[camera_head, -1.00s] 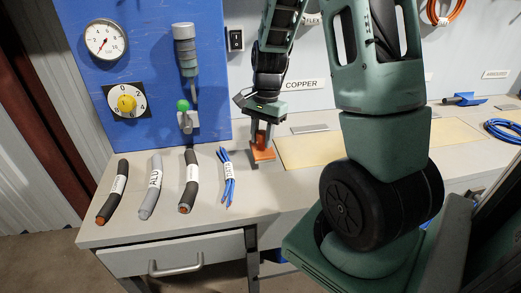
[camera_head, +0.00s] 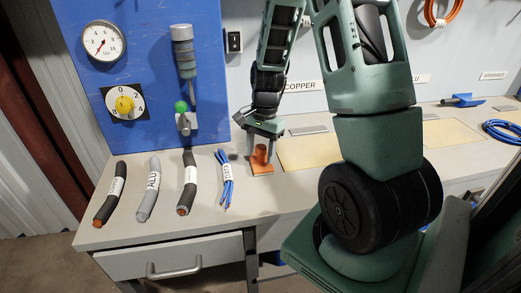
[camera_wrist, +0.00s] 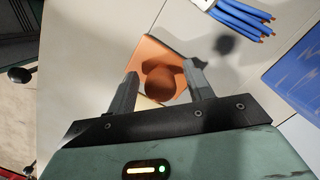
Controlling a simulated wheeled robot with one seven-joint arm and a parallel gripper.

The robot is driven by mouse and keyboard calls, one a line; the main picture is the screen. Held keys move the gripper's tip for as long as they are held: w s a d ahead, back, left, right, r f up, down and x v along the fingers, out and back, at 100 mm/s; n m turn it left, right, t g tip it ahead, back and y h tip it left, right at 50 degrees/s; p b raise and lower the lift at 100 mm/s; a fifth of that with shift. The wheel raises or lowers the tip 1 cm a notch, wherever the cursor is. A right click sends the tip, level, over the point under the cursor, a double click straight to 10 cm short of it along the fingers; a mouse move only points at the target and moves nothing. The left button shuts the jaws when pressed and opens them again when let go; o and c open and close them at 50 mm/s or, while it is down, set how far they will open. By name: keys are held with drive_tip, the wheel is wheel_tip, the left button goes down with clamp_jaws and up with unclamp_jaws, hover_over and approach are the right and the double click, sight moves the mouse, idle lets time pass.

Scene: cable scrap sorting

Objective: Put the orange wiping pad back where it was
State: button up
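The orange wiping pad (camera_head: 262,168), a flat square with a round upright knob, lies on the bench top between the blue cable bundle and a pale yellow panel. My gripper (camera_head: 261,150) is above it, pointing down, with its fingers apart. In the wrist view, the pad (camera_wrist: 152,52) shows its knob between the two fingertips of my gripper (camera_wrist: 160,84), with a gap on each side. Part of the pad is hidden behind the gripper there.
The blue cable bundle (camera_head: 226,180) lies left of the pad, with several thick labelled cable pieces further left. A pale yellow panel (camera_head: 308,152) is to the right. A blue board (camera_head: 150,75) with a gauge and yellow dial stands behind. The bench's front edge is near.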

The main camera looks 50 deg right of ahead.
wheel_tip(320, 180, up, 12)
drive_tip(key=d+p, duration=0.1)
drive_tip(key=d, duration=0.1)
drive_tip(key=s+a+r+n, duration=0.1)
drive_tip(key=a+n, duration=0.9)
drive_tip(key=a, duration=1)
drive_tip(key=s+a+n+h, duration=0.1)
drive_tip(key=s+a+n, duration=1.3)
drive_tip(key=s, duration=0.1)
drive_tip(key=shift+a+f, duration=0.35)
